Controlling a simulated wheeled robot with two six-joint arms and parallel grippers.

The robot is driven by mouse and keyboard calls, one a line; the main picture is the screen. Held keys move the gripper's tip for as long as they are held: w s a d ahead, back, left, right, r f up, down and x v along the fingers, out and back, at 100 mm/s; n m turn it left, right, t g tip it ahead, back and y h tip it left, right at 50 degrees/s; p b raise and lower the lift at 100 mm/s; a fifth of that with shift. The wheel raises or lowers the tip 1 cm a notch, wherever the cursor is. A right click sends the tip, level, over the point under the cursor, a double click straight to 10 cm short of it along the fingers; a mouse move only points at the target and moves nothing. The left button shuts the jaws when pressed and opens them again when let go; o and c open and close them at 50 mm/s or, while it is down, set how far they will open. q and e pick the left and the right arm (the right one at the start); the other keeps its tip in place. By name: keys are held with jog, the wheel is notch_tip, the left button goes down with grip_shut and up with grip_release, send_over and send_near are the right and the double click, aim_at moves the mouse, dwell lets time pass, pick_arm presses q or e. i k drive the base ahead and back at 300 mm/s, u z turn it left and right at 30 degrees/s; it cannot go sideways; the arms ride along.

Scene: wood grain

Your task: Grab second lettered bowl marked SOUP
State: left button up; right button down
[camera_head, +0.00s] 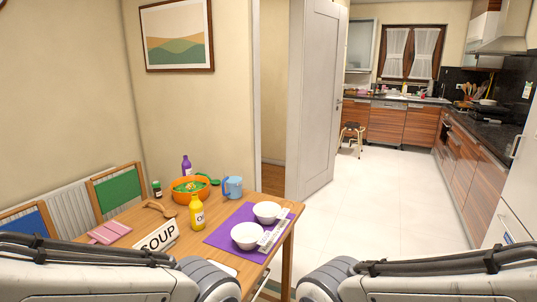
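A white plate-like piece with black letters SOUP (157,237) shows near the table's front left, tilted, its lower part close behind my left arm. I cannot tell whether it is a bowl's side or a flat sign. Two white bowls stand on a purple mat (222,238): a rear one (267,211) and a front one (247,235). A white strip with small unreadable lettering (273,236) lies beside them. An orange bowl (190,189) with green contents stands further back. My arms cross the bottom edge; neither gripper is in view.
The wooden table (146,219) also bears a yellow bottle (197,211), a blue mug (233,187), a purple bottle (187,166), a dark jar (157,188) and a pink cloth (110,231). Chairs stand at left. The white floor (375,210) at right is clear.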

aim_at(247, 236)
jog(key=z, duration=0.85)
jog(key=i, duration=2.55)
jog(key=u, duration=3)
